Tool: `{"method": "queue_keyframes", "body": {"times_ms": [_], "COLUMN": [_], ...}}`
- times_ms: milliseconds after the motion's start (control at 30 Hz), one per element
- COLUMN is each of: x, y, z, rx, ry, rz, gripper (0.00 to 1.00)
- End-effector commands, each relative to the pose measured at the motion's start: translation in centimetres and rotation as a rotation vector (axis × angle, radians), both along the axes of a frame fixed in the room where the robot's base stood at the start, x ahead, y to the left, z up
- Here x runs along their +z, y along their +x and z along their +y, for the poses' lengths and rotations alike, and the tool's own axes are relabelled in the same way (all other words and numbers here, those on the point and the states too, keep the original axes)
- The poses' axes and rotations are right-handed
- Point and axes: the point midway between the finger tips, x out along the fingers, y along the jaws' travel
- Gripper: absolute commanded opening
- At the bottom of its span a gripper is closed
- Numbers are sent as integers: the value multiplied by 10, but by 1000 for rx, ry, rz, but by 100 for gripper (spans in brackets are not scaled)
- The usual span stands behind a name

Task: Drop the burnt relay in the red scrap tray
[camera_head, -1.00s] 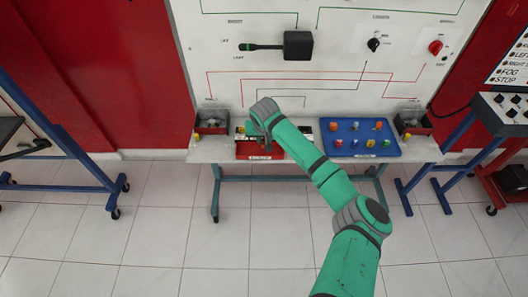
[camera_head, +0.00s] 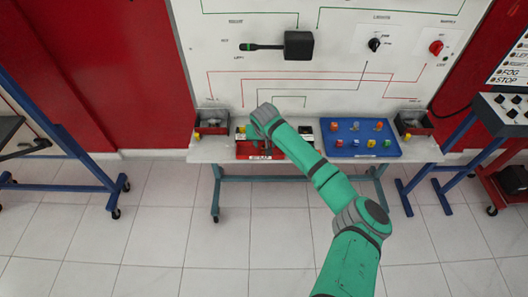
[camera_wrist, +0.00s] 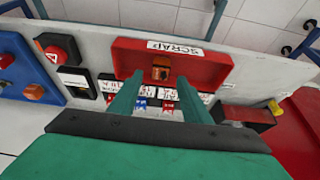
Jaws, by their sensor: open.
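The red scrap tray (camera_head: 243,153) stands at the front of the bench, partly hidden by my arm in the head view. In the wrist view the tray (camera_wrist: 214,69) shows its white SCRAP label. A brown-orange relay with a dark face (camera_wrist: 161,68), which looks like the burnt one, is in the tray. My gripper (camera_wrist: 160,80) is open, its two green fingers apart. In the picture the relay lies just past and between the fingertips; I see no finger touching it. My fingers are mostly hidden behind the wrist in the head view.
A blue tray (camera_head: 343,148) with several coloured relays stands right of the scrap tray. Dark boxes (camera_head: 212,119) and (camera_head: 413,122) sit at the bench ends. A row of labelled sockets (camera_wrist: 165,97) shows beside the scrap tray. The panel rises behind the bench.

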Motion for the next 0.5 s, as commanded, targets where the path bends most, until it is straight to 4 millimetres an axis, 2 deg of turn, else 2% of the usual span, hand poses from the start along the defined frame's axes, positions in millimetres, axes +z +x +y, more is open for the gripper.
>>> {"method": "queue_keyframes", "body": {"times_ms": [167, 500], "x": [15, 72], "y": [-6, -29], "z": [0, 1], "rx": [1, 1], "ry": [2, 2], "rz": [-1, -2], "gripper": [44, 44]}}
